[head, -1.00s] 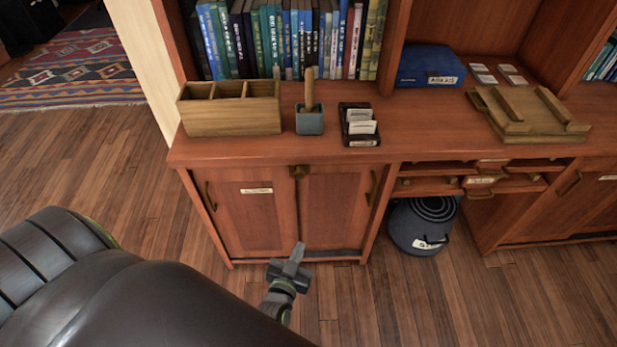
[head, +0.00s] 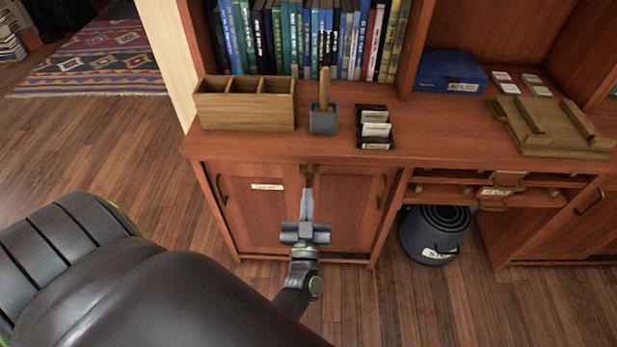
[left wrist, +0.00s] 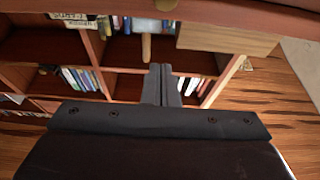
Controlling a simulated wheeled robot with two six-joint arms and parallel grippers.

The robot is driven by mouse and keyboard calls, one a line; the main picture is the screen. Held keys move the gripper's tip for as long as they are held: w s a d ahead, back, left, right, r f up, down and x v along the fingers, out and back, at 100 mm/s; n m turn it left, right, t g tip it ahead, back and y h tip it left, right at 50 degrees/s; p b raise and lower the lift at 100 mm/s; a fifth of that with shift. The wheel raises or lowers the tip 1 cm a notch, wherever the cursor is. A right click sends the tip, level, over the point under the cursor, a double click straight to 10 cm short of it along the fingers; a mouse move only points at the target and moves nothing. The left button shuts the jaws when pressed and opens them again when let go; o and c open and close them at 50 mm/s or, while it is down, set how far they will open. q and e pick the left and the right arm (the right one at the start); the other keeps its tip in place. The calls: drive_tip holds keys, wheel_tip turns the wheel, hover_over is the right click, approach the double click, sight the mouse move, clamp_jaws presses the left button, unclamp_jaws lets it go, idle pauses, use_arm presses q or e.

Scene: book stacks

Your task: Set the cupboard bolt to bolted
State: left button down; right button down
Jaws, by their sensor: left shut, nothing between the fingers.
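The cupboard (head: 255,215) has two wooden doors under the worktop, with a pale label on the left door. A small brass bolt (head: 309,170) sits at the top where the doors meet; its position cannot be told at this size. My left gripper (head: 307,192) is shut and empty, pointing up in front of the doors just below the bolt. Whether it touches the bolt cannot be told. In the left wrist view the shut fingers (left wrist: 161,80) point up the picture, and a brass piece, likely the bolt, shows at the top edge. My right gripper is not in view.
On the worktop stand a wooden divided box (head: 246,112), a grey cup (head: 323,121) holding a wooden stick, a card holder (head: 374,128) and a blue box (head: 449,72). A dark bin (head: 433,236) stands right of the cupboard. The floor in front is clear.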

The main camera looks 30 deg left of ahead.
sight(309, 171)
use_arm(q)
drive_tip(key=w+a, duration=0.1)
drive_tip(key=w, duration=0.1)
drive_tip(key=w+a+b, duration=0.1)
drive_tip(key=w+a, duration=0.1)
drive_tip(key=w, duration=0.1)
drive_tip(key=w+a, duration=0.1)
drive_tip(key=w, duration=0.1)
drive_tip(key=shift+w+a+r+b, duration=0.15)
drive_tip(key=shift+a+r+b, duration=0.15)
drive_tip(key=shift+b, duration=0.1)
drive_tip(key=shift+d+f+b, duration=0.1)
drive_tip(key=shift+f+b, duration=0.6)
drive_tip(key=shift+b, duration=0.15)
drive_tip(key=shift+f, duration=0.2)
